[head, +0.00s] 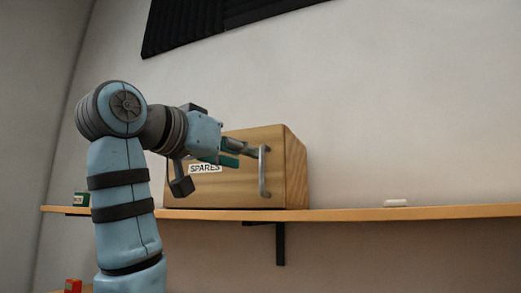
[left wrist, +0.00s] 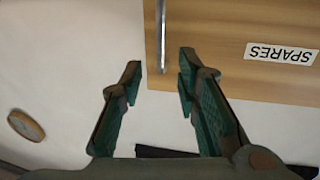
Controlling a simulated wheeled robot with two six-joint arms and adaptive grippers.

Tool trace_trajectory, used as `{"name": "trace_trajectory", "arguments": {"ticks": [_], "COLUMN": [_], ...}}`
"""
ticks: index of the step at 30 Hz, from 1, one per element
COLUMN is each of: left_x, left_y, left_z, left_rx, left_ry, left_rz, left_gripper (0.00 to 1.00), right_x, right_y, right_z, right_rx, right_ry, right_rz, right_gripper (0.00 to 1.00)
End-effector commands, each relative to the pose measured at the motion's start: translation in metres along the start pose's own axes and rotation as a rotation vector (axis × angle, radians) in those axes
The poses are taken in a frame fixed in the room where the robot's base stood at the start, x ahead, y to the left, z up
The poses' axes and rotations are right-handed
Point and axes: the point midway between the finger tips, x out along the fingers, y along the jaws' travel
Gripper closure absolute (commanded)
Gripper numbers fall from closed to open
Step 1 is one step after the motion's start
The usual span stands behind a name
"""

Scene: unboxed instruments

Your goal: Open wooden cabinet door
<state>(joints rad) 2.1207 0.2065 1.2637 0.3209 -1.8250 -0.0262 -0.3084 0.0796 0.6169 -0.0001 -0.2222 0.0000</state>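The wooden cabinet (head: 285,170) stands on a wall shelf, and its front door (head: 225,197) looks shut. The door carries a "SPARES" label (head: 205,168), upside down in the left wrist view (left wrist: 281,53). An upright metal handle (head: 263,172) is near the door's right edge. My left gripper (head: 247,154) is in front of the door, close to the handle. In the left wrist view the gripper (left wrist: 160,68) is open, and the handle (left wrist: 161,35) appears between its fingertips. I cannot tell whether they touch. My left wrist hides the door's upper left. My right gripper is out of view.
The wooden shelf (head: 350,213) runs along the wall on a black bracket (head: 280,245). A small white block (head: 396,203) lies on it at right, and a green item (head: 81,199) at left. A red object (head: 73,286) is low at left. Shelf right of the cabinet is mostly clear.

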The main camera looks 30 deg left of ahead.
Motion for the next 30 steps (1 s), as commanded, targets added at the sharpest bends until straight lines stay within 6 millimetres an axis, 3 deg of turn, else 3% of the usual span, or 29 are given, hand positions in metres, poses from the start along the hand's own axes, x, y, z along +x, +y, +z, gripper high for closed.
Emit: {"name": "trace_trajectory", "arguments": {"ticks": [3, 9, 17, 23, 30], "left_x": [0.033, 0.064, 0.067, 0.067, 0.067], "left_y": [0.001, 0.001, 0.002, 0.001, 0.001], "left_z": [-0.005, -0.003, 0.000, 0.000, 0.000], "left_rx": [0.000, 0.000, 0.000, 0.000, 0.000], "left_ry": [-0.006, -0.002, -0.001, -0.001, -0.001], "left_rz": [0.002, 0.003, 0.004, 0.004, 0.004], "left_gripper": [0.70, 0.70, 0.70, 1.00, 1.00], "right_x": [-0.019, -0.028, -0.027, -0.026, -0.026], "right_y": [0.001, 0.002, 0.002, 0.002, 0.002], "right_z": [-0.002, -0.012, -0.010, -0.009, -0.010], "right_rx": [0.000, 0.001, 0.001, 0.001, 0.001], "right_ry": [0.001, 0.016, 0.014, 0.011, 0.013], "right_rz": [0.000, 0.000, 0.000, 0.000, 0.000], "right_gripper": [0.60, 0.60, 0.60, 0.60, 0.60]}}
